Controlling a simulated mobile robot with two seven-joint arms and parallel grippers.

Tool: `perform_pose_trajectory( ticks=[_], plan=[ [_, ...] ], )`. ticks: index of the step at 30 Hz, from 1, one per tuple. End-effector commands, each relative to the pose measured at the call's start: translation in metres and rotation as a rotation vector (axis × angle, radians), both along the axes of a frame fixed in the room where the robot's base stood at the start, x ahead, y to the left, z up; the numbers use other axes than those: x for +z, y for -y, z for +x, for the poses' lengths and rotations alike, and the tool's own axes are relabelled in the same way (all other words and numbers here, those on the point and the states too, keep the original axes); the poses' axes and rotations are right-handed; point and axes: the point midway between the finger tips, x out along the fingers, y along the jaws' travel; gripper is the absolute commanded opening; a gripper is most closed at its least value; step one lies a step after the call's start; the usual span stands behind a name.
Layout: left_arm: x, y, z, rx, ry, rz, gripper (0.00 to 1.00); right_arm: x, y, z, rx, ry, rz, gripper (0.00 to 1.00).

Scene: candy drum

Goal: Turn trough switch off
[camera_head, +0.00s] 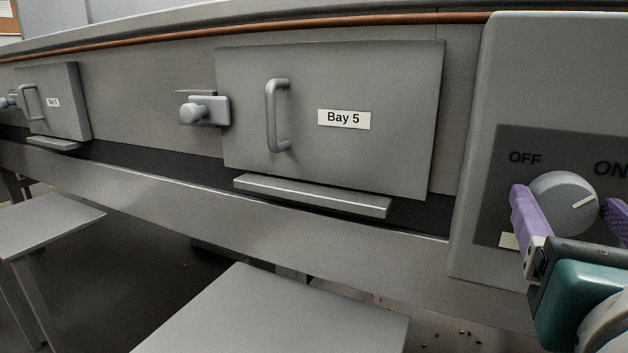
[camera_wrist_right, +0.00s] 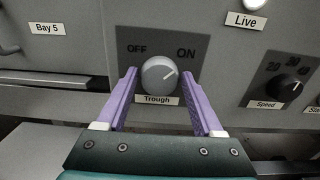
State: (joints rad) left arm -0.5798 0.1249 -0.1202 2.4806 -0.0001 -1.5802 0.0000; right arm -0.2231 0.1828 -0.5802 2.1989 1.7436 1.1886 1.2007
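The trough switch is a round grey knob (camera_head: 563,203) on a dark plate at the right of the head view. It also shows in the middle of the right wrist view (camera_wrist_right: 159,75), above a label reading "Trough". Its white pointer mark points up and right, toward ON. My right gripper (camera_wrist_right: 160,82) is open, with one purple finger on each side of the knob; it also shows in the head view (camera_head: 566,200). I cannot tell whether the fingers touch the knob. My left gripper is not in view.
A black Speed knob (camera_wrist_right: 290,88) and a Live label (camera_wrist_right: 245,20) are right of the switch. The Bay 5 door (camera_head: 390,90) with a handle is to its left. A grey table-like surface (camera_head: 280,320) stands below, in front of the machine.

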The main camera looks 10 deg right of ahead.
Motion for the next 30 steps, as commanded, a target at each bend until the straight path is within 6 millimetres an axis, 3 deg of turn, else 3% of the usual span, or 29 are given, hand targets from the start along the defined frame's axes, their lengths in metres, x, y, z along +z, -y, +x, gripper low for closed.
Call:
perform_pose_trajectory(
  ticks=[2,15,23,30],
  plan=[
    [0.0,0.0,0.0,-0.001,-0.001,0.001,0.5,0.0,0.0,0.0,0.0,0.0,0.0,0.58],
    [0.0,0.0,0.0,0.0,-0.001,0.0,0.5,0.0,0.0,0.0,0.0,0.0,0.0,0.09],
    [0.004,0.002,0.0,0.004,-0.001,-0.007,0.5,0.001,0.0,0.0,-0.001,-0.011,-0.019,0.07],
    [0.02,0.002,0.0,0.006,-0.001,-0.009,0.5,0.004,0.0,0.0,-0.002,-0.072,-0.114,0.07]
  ],
)
